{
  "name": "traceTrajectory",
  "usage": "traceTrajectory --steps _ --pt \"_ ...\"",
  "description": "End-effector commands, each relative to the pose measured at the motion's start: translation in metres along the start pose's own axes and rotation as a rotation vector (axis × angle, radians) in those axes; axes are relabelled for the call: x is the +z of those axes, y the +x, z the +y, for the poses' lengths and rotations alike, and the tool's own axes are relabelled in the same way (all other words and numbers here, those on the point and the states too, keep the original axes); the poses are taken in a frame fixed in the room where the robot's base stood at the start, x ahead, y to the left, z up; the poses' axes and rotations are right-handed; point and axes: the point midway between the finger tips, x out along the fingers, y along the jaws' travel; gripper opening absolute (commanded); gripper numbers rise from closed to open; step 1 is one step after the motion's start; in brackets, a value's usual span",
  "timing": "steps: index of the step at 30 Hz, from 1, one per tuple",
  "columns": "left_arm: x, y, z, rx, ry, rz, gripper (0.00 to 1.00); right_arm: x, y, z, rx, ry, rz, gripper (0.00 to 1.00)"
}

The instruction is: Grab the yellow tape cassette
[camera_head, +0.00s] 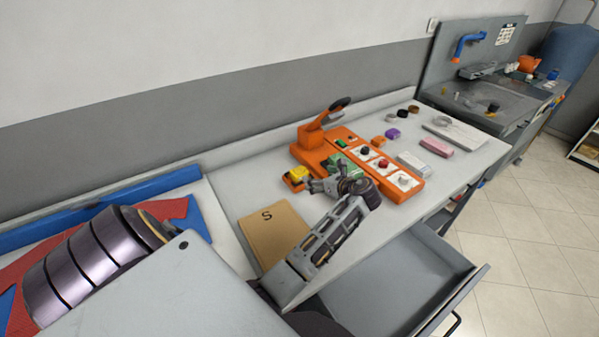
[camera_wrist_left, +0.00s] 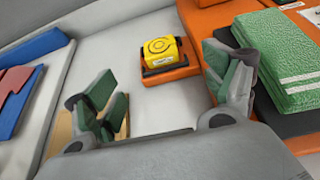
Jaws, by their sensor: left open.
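The yellow tape cassette (camera_head: 297,173) sits on a small orange holder at the left end of the orange device on the table. In the left wrist view the cassette (camera_wrist_left: 163,52) lies in its orange-and-dark holder (camera_wrist_left: 170,72), ahead of and between the fingers. My left gripper (camera_head: 322,186) is open, close to the cassette on its right in the head view. In the wrist view the left gripper's (camera_wrist_left: 172,98) green-padded fingers are spread, with nothing between them, and the cassette is beyond the tips. My right gripper is not in view.
The orange device (camera_head: 315,138) with a lever stands behind the gripper. A green cloth (camera_wrist_left: 283,58) lies right of the fingers. A brown envelope marked S (camera_head: 268,228) lies on the table. An open drawer (camera_head: 400,285) juts out in front. Pink and white boxes lie farther right.

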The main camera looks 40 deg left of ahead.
Motion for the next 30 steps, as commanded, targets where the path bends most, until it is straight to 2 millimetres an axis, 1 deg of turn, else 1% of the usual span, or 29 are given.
traceTrajectory --steps 8,13,22,27,30 --pt "0.000 0.001 0.000 0.000 0.000 0.000 0.84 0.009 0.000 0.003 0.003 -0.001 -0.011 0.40" --pt "0.000 0.009 0.000 0.001 0.001 -0.001 0.84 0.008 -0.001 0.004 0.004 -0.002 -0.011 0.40" --pt "0.001 0.046 0.000 0.001 0.001 -0.001 0.84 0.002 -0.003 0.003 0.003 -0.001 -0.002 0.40" --pt "0.001 0.068 0.000 0.002 0.000 -0.002 0.84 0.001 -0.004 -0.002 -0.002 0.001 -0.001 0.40" --pt "0.000 0.078 0.000 0.001 0.001 0.000 0.84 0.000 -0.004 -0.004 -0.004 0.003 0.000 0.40"
